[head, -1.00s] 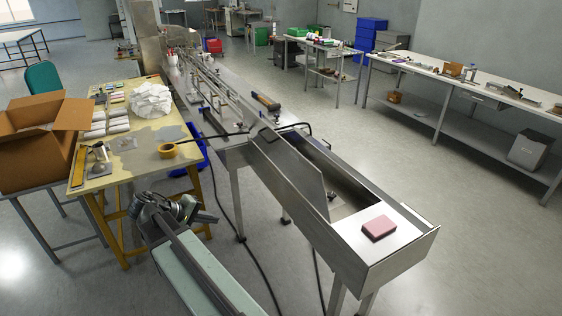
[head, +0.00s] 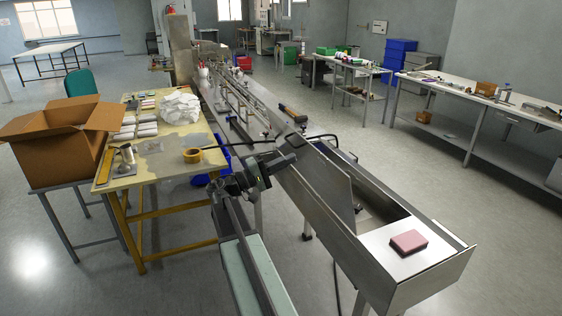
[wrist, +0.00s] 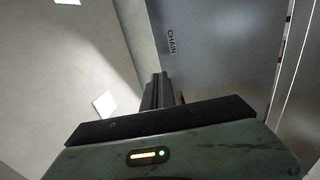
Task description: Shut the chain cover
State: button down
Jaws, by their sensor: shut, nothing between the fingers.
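The chain cover (head: 325,180) is a grey metal panel standing raised along the near long side of the conveyor's end trough (head: 430,262). The trough's opening shows behind it. In the wrist view the cover (wrist: 220,60) fills the upper right, with the printed word "CHAIN" on its face. My gripper (head: 290,158) is at the far end of the cover, on its near, left side. It is shut and empty. In the wrist view its dark fingers (wrist: 158,90) point towards the cover's edge; I cannot tell whether they touch it.
A pink block (head: 408,242) lies on the flat plate at the trough's near end. A yellow-topped table (head: 160,165) with tape and packs stands left of the conveyor. A dark cable crosses near my gripper. The floor in front and to the right is clear.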

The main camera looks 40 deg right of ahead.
aim_at(314, 148)
jog(key=p+x, duration=0.1)
jog(key=x, duration=0.6)
